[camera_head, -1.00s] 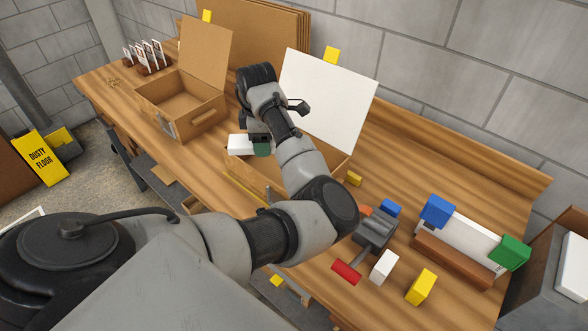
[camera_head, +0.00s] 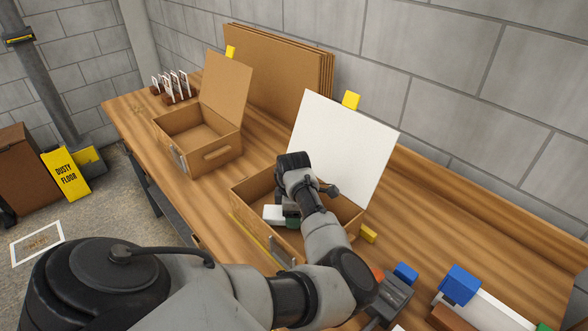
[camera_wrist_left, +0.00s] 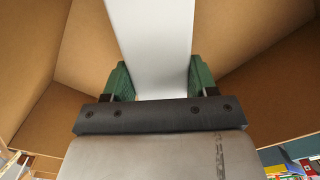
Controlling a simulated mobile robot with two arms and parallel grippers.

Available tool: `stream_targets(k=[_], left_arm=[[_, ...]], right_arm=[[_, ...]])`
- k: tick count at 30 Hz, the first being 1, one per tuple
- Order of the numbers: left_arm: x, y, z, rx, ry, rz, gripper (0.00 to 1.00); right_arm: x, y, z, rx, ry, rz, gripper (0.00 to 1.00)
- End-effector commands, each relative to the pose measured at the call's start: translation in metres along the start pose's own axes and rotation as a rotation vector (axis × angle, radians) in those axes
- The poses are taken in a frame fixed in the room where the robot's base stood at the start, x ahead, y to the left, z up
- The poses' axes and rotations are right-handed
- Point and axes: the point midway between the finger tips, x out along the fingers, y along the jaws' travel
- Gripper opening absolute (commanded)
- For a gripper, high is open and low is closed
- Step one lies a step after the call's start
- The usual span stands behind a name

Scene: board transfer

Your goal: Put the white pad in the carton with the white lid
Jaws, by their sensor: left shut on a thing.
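The white pad (camera_head: 272,215) is in my left gripper (camera_head: 287,214). The left wrist view shows the pad (camera_wrist_left: 155,45) between the two green fingers of that gripper (camera_wrist_left: 158,75). The carton with the white lid (camera_head: 251,218) stands on the bench, its white lid (camera_head: 345,142) raised at the back. The pad and fingers are within the carton's opening, with brown walls around them in the wrist view. I cannot tell whether the pad touches the carton floor. My left wrist hides part of the opening. My right gripper is out of view.
An open brown carton (camera_head: 207,150) with a brown lid stands to the left. Brown boards (camera_head: 280,70) lean against the wall. Blue blocks (camera_head: 460,283) and a grey tool (camera_head: 390,297) lie at the lower right.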

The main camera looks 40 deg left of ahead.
Motion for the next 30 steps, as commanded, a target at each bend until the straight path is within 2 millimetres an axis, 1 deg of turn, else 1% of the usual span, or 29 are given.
stream_targets(k=[3,5,13,19,20,24,30], left_arm=[[0.016,0.0,0.0,0.001,0.001,-0.002,0.35],[0.021,0.0,0.0,0.0,0.0,-0.002,0.35],[0.023,0.0,0.0,0.0,0.0,0.0,0.35],[0.029,0.0,0.0,0.0,0.0,0.0,0.35],[0.028,0.0,0.0,0.0,0.0,0.001,0.62],[0.027,0.0,0.0,0.0,0.0,0.001,0.83],[0.027,0.0,0.0,0.0,0.0,0.0,0.83]], right_arm=[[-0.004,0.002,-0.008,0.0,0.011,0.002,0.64],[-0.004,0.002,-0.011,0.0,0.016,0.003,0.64],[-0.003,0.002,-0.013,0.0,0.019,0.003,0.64],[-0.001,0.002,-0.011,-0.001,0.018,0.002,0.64],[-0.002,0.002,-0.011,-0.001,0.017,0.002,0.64],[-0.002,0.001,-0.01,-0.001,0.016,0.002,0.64],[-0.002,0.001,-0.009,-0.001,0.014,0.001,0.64]])
